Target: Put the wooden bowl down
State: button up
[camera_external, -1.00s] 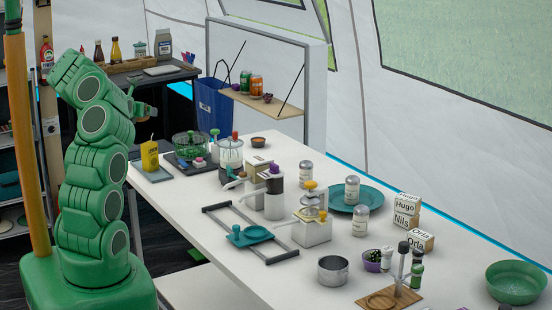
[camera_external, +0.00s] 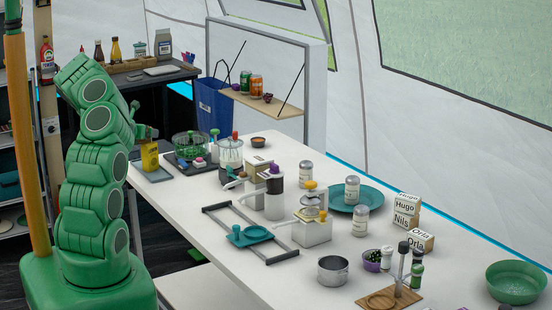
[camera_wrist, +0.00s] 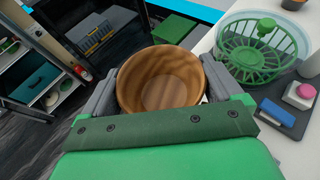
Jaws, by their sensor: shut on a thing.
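The wooden bowl (camera_wrist: 160,85) is round, brown and empty inside, and it fills the middle of the wrist view. My gripper (camera_wrist: 160,92) is shut on it, with a grey finger at each side of the bowl. The bowl cannot be made out clearly in the external view. In the wrist view dark floor shows beyond the bowl, and the table edge is to its right.
A green salad spinner (camera_wrist: 258,45) stands right of the bowl, beside a blue block (camera_wrist: 277,113) and a pink-topped item (camera_wrist: 300,94). A small dark bowl (camera_external: 258,142) is farther along. The table's left front edge (camera_external: 150,198) is fairly clear. A dark side table (camera_external: 142,79) stands behind.

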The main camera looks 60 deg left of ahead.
jog(key=shift+f, duration=0.6)
jog(key=o, duration=0.8)
jog(key=shift+c, duration=0.2)
jog(key=shift+r, duration=0.25)
